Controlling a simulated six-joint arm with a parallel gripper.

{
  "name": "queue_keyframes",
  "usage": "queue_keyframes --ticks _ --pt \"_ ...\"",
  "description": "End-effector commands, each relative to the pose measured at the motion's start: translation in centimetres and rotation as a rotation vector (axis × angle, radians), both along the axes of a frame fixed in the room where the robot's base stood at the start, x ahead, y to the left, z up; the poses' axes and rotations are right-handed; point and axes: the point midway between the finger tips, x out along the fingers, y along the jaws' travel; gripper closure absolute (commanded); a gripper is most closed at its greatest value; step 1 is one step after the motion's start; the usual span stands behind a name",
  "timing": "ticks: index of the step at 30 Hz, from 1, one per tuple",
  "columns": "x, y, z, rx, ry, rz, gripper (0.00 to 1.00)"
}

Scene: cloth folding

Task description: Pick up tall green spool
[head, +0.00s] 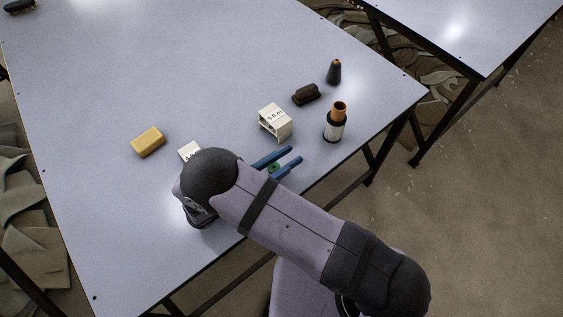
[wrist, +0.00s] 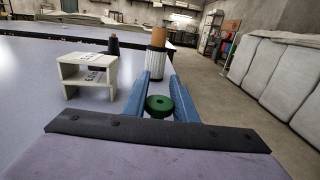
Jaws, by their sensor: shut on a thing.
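The green spool (wrist: 159,104) sits between the two blue fingers of my gripper (wrist: 160,100) in the wrist view, its round top with a dark centre hole facing up. My gripper (head: 282,163) is shut on it. In the head view only a small bit of the green spool (head: 273,167) shows between the fingers, near the table's right front edge. My arm covers part of that area. The spool's lower part is hidden, so I cannot tell whether it touches the table.
A white-and-black spool with an orange core (head: 335,125) stands ahead. A white stand (head: 275,122) is to its left, with a dark brush-like block (head: 306,94) and a dark cone (head: 334,72) behind. A yellow block (head: 148,141) lies left; a white block (head: 189,151) is partly hidden.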

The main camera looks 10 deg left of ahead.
Motion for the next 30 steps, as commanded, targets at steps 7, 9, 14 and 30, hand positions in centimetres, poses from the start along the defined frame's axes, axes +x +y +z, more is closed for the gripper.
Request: queue_keyframes --ticks 7,9,14,30 --pt "0.0 0.1 1.4 0.003 -0.002 0.0 0.96" --pt "0.0 0.0 2.1 0.002 -0.002 0.0 0.96" --pt "0.0 0.1 4.5 0.004 -0.002 0.001 0.96" --pt "0.0 0.0 9.9 -0.001 0.001 0.0 0.96"
